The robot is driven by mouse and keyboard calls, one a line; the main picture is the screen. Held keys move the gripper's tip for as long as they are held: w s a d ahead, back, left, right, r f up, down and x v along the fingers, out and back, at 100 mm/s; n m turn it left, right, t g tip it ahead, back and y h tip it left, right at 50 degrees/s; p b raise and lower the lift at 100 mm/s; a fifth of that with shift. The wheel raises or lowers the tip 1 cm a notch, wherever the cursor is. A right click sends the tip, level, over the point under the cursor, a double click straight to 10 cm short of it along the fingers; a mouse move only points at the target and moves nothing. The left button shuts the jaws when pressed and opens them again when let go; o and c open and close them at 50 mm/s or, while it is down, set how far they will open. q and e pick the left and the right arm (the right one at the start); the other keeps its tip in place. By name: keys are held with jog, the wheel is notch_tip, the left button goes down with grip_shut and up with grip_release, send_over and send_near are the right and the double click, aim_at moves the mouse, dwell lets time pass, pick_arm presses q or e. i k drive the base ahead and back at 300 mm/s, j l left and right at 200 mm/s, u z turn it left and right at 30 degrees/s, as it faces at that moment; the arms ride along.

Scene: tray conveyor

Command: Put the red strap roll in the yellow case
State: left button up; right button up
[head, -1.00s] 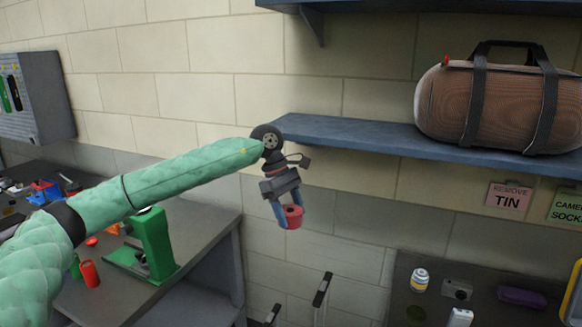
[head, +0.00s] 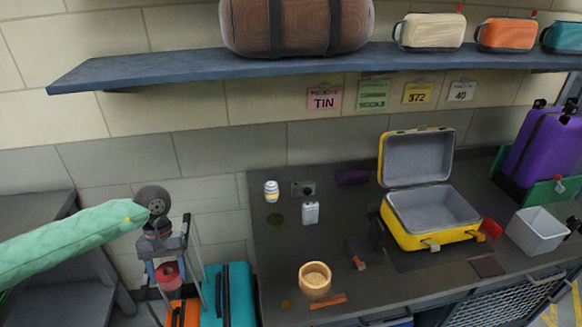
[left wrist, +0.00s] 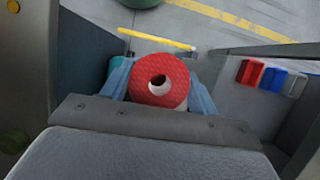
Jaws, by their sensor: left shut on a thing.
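The red strap roll (head: 168,276) hangs between the fingers of my left gripper (head: 168,280), at the left of the head view. The left wrist view shows the roll (left wrist: 160,80) from its end, with its round hole, gripped between two blue-grey fingers. The yellow case (head: 421,236) stands open on the dark bench, right of centre. Its lid is up at the back, and its grey inside looks empty. The gripper with the roll is well to the left of the case, beyond the bench's left edge. My right gripper is not in view.
On the bench (head: 330,240) are a tan round container (head: 314,279), a striped jar (head: 271,190), a white box (head: 310,212) and a white bin (head: 537,230). Orange and teal suitcases (head: 228,292) stand below the gripper. A blue shelf (head: 200,70) with bags runs above.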

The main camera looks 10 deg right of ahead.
aim_at(417, 227)
jog(key=z, duration=1.55)
